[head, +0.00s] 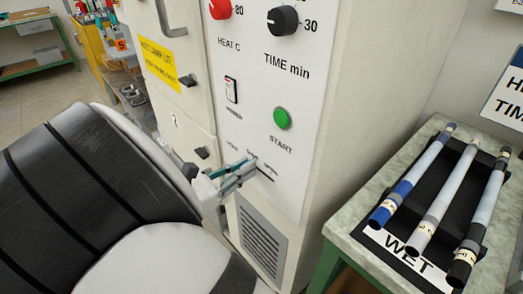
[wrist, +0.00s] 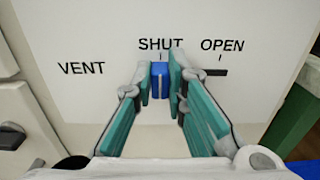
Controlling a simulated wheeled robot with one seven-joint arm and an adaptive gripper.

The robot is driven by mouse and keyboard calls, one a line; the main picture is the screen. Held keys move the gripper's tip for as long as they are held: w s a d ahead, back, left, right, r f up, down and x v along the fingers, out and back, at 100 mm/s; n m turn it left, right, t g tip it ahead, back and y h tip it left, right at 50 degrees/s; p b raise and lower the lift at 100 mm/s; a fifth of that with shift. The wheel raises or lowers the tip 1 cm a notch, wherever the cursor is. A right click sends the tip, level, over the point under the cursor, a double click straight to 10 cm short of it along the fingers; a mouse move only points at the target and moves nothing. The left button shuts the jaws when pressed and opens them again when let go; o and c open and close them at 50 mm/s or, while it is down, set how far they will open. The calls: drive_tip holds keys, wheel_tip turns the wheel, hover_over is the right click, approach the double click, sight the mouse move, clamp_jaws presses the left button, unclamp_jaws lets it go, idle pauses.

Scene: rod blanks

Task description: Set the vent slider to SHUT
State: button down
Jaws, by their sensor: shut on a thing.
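The vent slider's blue knob (wrist: 160,82) is between my gripper's fingers (wrist: 162,84) in the wrist view. The fingers are shut on it. The knob stands under the SHUT label and in line with its tick. The slot (wrist: 216,72) shows as a dark strip to the right, under OPEN. In the head view my gripper (head: 242,172) reaches the lower front panel at the slot (head: 265,171). The knob cannot be made out there.
Above the slot are a green START button (head: 282,118), a rocker switch (head: 231,90), a black TIME knob (head: 284,20) and a red HEAT knob (head: 220,8). A grille (head: 262,240) is below. To the right, rods lie on a black rack beside a WET sign (head: 407,252).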

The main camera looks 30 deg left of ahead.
drive_tip(key=c, duration=1.6)
unclamp_jaws()
drive_tip(key=shift+a, duration=0.25)
drive_tip(key=v, duration=0.7)
drive_tip(key=shift+s, duration=0.25)
drive_tip(key=shift+a, duration=0.1)
